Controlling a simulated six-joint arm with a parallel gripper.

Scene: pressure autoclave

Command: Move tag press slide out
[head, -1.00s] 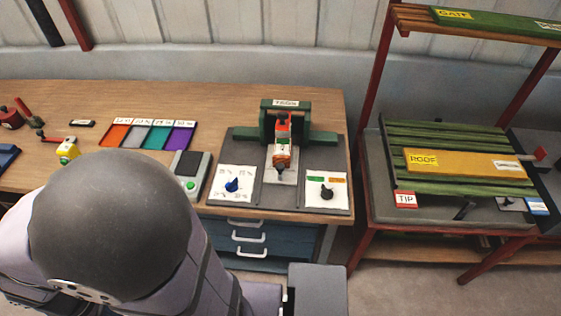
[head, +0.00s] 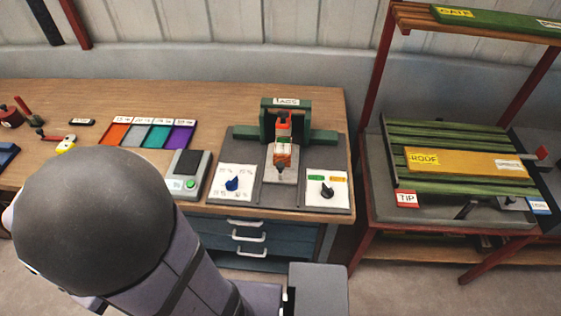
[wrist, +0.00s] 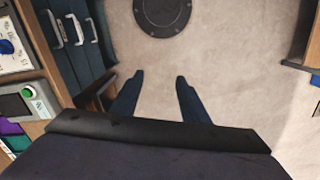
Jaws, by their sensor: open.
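The tag press (head: 284,133) stands on a grey base plate at the right end of the wooden bench, with a green frame labelled TAGS. A small light slide plate (head: 281,172) with a dark knob at its front sits below the orange and white press head. A blue dial (head: 232,184) lies left of the slide and a black dial (head: 327,190) right of it. My gripper (wrist: 160,78) shows in the wrist view, open and empty, over the floor in front of the drawers. The head view does not show its fingers.
Blue drawers (head: 247,236) with handles lie under the bench. A grey device with a green button (head: 191,184) and a coloured tray (head: 149,132) stand left of the press. A rack with a ROOF board (head: 462,162) stands to the right.

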